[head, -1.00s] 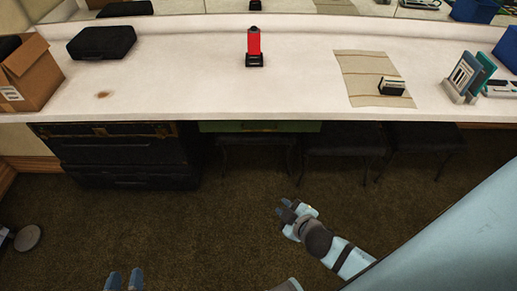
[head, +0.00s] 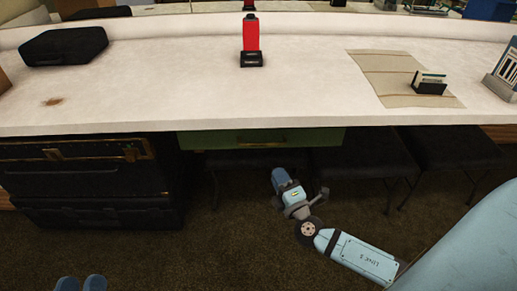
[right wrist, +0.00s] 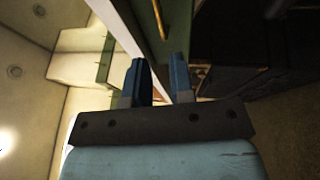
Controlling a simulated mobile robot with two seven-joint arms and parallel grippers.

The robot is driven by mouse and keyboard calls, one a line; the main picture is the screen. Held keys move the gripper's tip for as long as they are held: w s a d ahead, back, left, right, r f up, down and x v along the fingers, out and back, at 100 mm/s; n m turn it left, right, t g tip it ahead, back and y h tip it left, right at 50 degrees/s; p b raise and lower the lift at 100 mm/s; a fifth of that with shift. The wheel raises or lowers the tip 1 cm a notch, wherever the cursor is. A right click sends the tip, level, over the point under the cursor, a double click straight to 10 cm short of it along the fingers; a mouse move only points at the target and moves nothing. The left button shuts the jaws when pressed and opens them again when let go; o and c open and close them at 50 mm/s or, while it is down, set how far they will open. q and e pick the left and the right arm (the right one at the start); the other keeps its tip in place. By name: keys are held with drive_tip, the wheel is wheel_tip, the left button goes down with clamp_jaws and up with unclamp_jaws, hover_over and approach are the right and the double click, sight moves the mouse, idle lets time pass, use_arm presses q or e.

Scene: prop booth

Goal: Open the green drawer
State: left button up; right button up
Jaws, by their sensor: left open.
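The green drawer (head: 222,141) sits under the front edge of the white counter and looks shut. Its handle (head: 262,145) is a thin bar on the front. In the right wrist view the green front (right wrist: 146,22) and the handle (right wrist: 159,18) lie just beyond the fingertips. My right gripper (head: 279,174) is below the drawer in the head view, apart from the handle. In the right wrist view its blue fingers (right wrist: 160,72) stand apart with nothing between them. My left gripper (head: 82,284) is open and empty at the bottom left edge, far from the drawer.
Black cases (head: 85,185) stand left of the drawer. Dark stools (head: 365,157) stand under the counter (head: 190,75) to the right. A red item on a black base (head: 250,45), a black case (head: 63,46) and a cloth (head: 385,70) lie on top.

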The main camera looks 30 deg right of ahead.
sight(260, 144)
drive_tip(key=x, duration=1.2)
drive_tip(key=shift+w+r, duration=0.1)
drive_tip(key=shift+w, duration=0.25)
drive_tip(key=shift+c, duration=0.5)
clamp_jaws()
